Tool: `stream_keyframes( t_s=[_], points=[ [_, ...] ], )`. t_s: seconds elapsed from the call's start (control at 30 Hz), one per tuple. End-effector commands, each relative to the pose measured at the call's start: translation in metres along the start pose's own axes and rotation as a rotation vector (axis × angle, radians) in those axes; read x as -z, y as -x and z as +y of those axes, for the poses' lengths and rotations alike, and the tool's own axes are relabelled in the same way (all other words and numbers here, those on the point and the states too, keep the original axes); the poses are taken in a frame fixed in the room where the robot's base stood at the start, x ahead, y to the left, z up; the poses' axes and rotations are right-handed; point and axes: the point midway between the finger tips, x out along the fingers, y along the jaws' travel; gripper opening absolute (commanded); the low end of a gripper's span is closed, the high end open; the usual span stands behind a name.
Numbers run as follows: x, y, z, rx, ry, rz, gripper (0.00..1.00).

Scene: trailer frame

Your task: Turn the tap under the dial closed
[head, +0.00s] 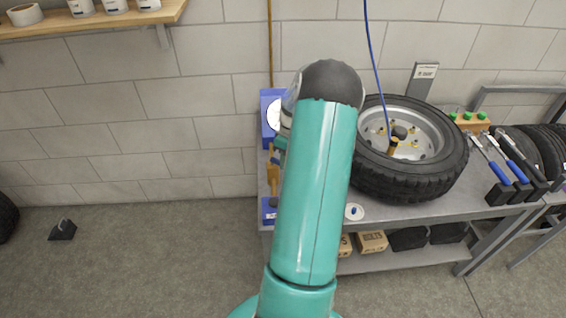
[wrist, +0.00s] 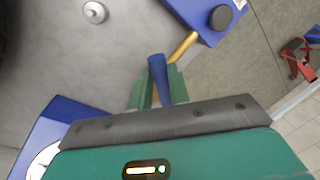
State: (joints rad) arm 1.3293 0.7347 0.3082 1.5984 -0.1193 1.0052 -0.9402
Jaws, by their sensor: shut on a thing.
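The dial (head: 273,118) has a white face in a blue housing at the left end of the bench; part of it shows at the lower left of the wrist view (wrist: 45,160). A brass pipe (head: 273,172) runs below it to a lower blue block. The tap's blue handle (wrist: 157,70) stands between the green fingers of my gripper (wrist: 159,88), beside the brass pipe (wrist: 184,46). The fingers are shut on the handle. In the head view my teal arm hides most of the gripper and the tap. The tap's body is largely hidden by the fingers.
A blue block (wrist: 190,12) with a black knob lies beyond the pipe. A tyre (head: 410,182) lies on the grey bench (head: 385,213), right of my arm. A small white disc (head: 354,212) sits near the bench's front edge. The floor left of the bench is largely clear.

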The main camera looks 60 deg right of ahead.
Motion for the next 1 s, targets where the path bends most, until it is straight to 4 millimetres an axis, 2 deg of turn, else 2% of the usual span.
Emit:
stream_keyframes(
  t_s=[0.6,1.0],
  points=[
    [0.011,0.007,0.026,-0.004,0.519,-0.103,0.0],
    [0.015,0.007,0.031,-0.004,0.651,-0.129,0.0]
  ],
)
